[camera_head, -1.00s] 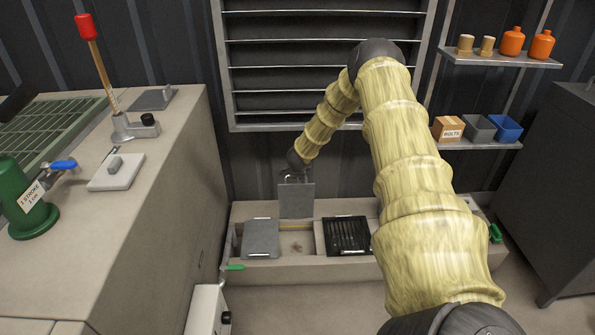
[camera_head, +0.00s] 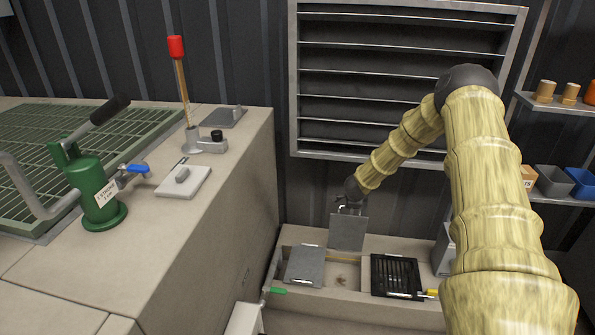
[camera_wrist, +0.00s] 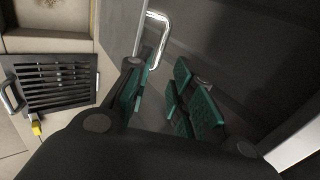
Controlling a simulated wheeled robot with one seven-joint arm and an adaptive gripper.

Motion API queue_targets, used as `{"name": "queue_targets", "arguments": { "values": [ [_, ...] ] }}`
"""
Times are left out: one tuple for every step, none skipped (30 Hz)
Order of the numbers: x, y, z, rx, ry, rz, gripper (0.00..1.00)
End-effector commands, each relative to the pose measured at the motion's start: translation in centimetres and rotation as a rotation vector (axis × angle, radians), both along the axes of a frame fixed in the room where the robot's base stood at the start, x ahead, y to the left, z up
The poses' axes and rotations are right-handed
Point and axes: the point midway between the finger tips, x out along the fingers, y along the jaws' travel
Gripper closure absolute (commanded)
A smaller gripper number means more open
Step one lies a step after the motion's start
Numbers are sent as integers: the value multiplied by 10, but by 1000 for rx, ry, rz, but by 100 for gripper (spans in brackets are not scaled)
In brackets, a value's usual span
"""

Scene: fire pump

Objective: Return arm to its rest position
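My arm reaches out from the lower right in the head view and ends low in front of the dark wall. My gripper (camera_head: 350,200) is at the top edge of an upright grey plate (camera_head: 348,232). In the wrist view my gripper (camera_wrist: 160,95) has its green-padded fingers apart, with nothing seen between them. A bright metal handle (camera_wrist: 157,38) is just beyond the fingertips, near the left finger. I cannot tell whether the finger touches it.
The low trough (camera_head: 340,280) holds a grey lid (camera_head: 304,266) and a black grate (camera_head: 396,275). The left bench carries a green pump (camera_head: 97,190), a red-topped lever (camera_head: 181,85) and a light block (camera_head: 183,181). A shelf with a blue bin (camera_head: 582,182) is at right.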

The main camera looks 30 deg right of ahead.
Motion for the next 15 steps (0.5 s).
{"name": "queue_targets", "arguments": {
  "values": [
    [0,0,0,0,0,0,77],
    [0,0,0,0,0,0,77],
    [0,0,0,0,0,0,77],
    [0,0,0,0,0,1,77],
    [0,1,-1,-1,2,4,77],
    [0,4,-2,-4,8,11,77],
    [-1,8,-4,-8,14,22,77],
    [-2,13,-6,-14,23,37,77],
    [-4,23,-10,-24,40,66,77],
    [-6,32,-15,-33,56,92,77],
    [-9,43,-20,-43,73,122,77],
    [-14,59,-28,-60,103,170,77],
    [-18,71,-34,-74,126,209,77],
    [-23,85,-40,-88,149,251,77],
    [-30,102,-48,-108,182,310,77]
  ]
}}
